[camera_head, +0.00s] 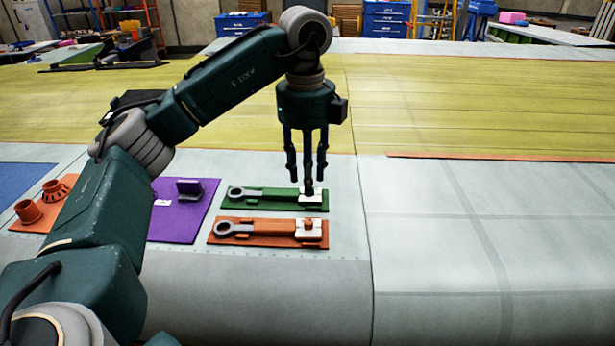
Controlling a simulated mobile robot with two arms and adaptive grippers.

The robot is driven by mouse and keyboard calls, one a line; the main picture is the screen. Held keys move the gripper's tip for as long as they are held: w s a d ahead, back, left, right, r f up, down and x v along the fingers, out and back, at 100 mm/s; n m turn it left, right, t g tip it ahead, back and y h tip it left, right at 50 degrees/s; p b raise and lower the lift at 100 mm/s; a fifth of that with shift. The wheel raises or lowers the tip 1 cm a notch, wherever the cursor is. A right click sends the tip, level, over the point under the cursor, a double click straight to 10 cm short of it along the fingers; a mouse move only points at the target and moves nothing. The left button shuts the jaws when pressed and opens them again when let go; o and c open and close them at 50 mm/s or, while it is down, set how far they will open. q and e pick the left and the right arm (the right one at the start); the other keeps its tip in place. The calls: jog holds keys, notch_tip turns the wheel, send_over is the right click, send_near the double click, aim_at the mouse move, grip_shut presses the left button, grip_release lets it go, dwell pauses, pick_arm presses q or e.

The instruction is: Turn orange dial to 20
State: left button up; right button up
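The orange panel (270,240) lies on the grey wing surface and has a grey ring-ended piece (232,229) at its left. At its right is a white plate (310,236) with a small orange dial (309,224) on top. Its markings are too small to read. My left gripper (308,183) points straight down, with its fingers apart and nothing seen between them. It appears over the white part of the green panel (262,197), just behind the orange one. I cannot tell whether a fingertip touches it. My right gripper is out of view.
A purple panel (170,224) with a dark upright part lies to the left. Farther left is an orange board with round fittings (56,190), partly behind my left arm. The grey surface at right (480,250) is clear.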

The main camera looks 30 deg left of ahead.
aim_at(308, 221)
pick_arm(q)
notch_tip(308, 221, down, 12)
jog(key=m+p, duration=0.3)
jog(key=m, duration=2.5)
jog(key=shift+w+m+p, duration=0.1)
jog(key=shift+m+p, duration=0.2)
jog(key=shift+p, duration=0.1)
jog(key=shift+c, duration=0.2)
grip_shut()
